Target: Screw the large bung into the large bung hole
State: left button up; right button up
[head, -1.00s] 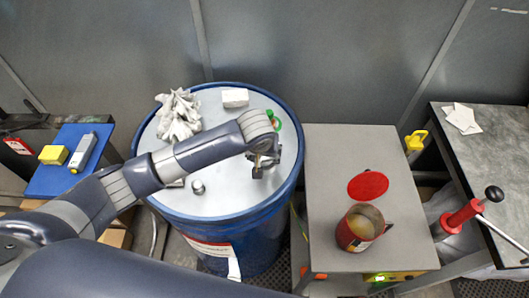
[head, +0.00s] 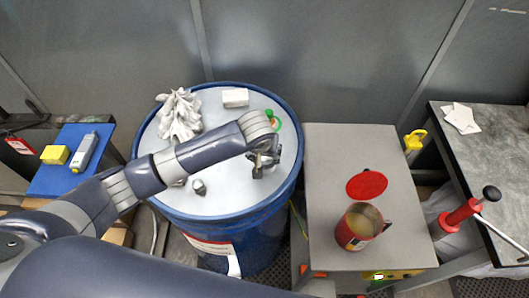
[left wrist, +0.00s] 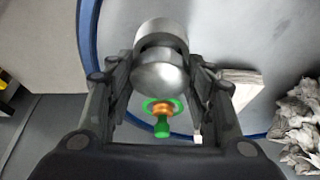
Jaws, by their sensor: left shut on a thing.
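My left gripper (head: 262,162) is over the right part of the drum lid (head: 222,190), close above it. In the left wrist view, the gripper's fingers (left wrist: 160,85) are shut on a rounded grey metal piece, the large bung (left wrist: 158,74). A wider metal cylinder (left wrist: 162,30) shows just beyond it; I cannot tell whether it is part of the bung or the bung hole's neck. The large bung hole is not clearly visible, and contact with it cannot be told. A small metal fitting (head: 199,187) stands on the lid, left of the gripper. My right gripper is not in view.
A green ring-shaped fitting (head: 275,117) is on the lid behind the gripper, with a white block (head: 235,97) and a crumpled white cloth (head: 179,118).

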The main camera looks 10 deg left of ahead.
pick_arm(q)
jog(key=shift+f+b, duration=0.3)
jog(key=shift+f, duration=0.45)
jog(key=shift+r, duration=0.25)
jog(key=shift+r+p, duration=0.55)
jog(key=shift+p, duration=0.1)
jog(key=shift+f+b, duration=0.3)
jog(key=shift+f, duration=0.45)
dwell(1.2)
jog(key=shift+r, duration=0.15)
jog(key=shift+r, duration=0.6)
dwell(0.4)
jog(key=shift+f, duration=0.85)
dwell(0.9)
